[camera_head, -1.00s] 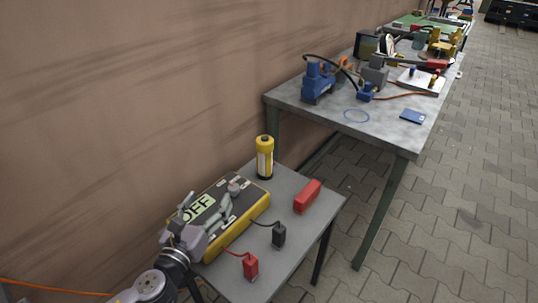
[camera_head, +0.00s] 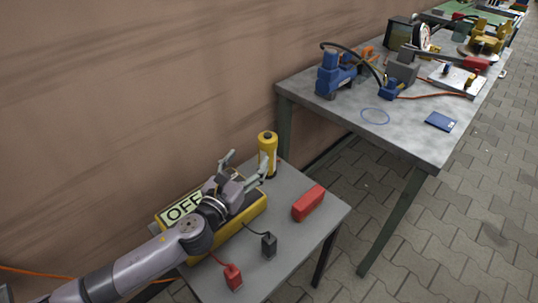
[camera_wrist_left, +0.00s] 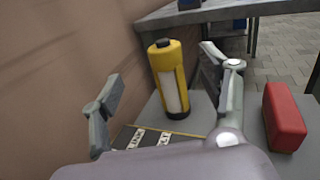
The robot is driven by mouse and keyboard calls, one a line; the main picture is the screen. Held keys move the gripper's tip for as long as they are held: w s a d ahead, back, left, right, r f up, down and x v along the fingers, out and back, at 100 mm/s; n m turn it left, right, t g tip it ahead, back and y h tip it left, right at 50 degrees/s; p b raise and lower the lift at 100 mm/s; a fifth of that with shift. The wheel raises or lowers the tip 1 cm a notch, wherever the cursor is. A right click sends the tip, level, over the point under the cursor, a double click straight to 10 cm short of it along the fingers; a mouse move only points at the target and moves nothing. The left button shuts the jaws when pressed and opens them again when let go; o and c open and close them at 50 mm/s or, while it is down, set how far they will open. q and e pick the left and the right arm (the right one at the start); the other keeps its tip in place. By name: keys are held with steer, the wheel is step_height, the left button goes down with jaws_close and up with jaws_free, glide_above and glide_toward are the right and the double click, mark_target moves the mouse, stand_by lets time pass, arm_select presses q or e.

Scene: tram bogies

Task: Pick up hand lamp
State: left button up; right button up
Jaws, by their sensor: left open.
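The hand lamp (camera_head: 268,153) is a yellow cylinder with black ends and a pale front panel. It stands upright at the back of the small grey table, near the wall. In the left wrist view the lamp (camera_wrist_left: 169,80) stands ahead, between the two spread fingers. My left gripper (camera_head: 246,168) is open and empty, above the yellow box and just short of the lamp. In the left wrist view the left gripper (camera_wrist_left: 160,95) shows one finger on each side. The lamp's lower part is partly hidden by a finger in the head view. My right gripper is not in view.
A yellow box with an OFF sign (camera_head: 184,207) lies under my left arm. A red block (camera_head: 308,203), a black clamp (camera_head: 269,244) and a red clamp (camera_head: 233,276) are on the small table (camera_head: 290,262). A taller workbench (camera_head: 412,135) with tools stands behind.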

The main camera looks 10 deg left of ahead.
mark_target(266, 138)
arm_select(q)
steer(key=x, duration=0.7)
steer(key=shift+w+d+b, duration=0.1)
steer(key=shift+w+b, duration=0.15)
steer(key=shift+b, duration=0.05)
steer(key=x, duration=0.2)
steer(key=b+x, duration=0.1)
steer(key=x, duration=0.2)
steer(key=shift+d+f, duration=0.2)
steer(key=shift+s, duration=0.1)
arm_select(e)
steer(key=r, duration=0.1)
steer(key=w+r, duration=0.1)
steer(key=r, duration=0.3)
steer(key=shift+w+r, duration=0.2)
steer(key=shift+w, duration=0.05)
arm_select(q)
jaws_close()
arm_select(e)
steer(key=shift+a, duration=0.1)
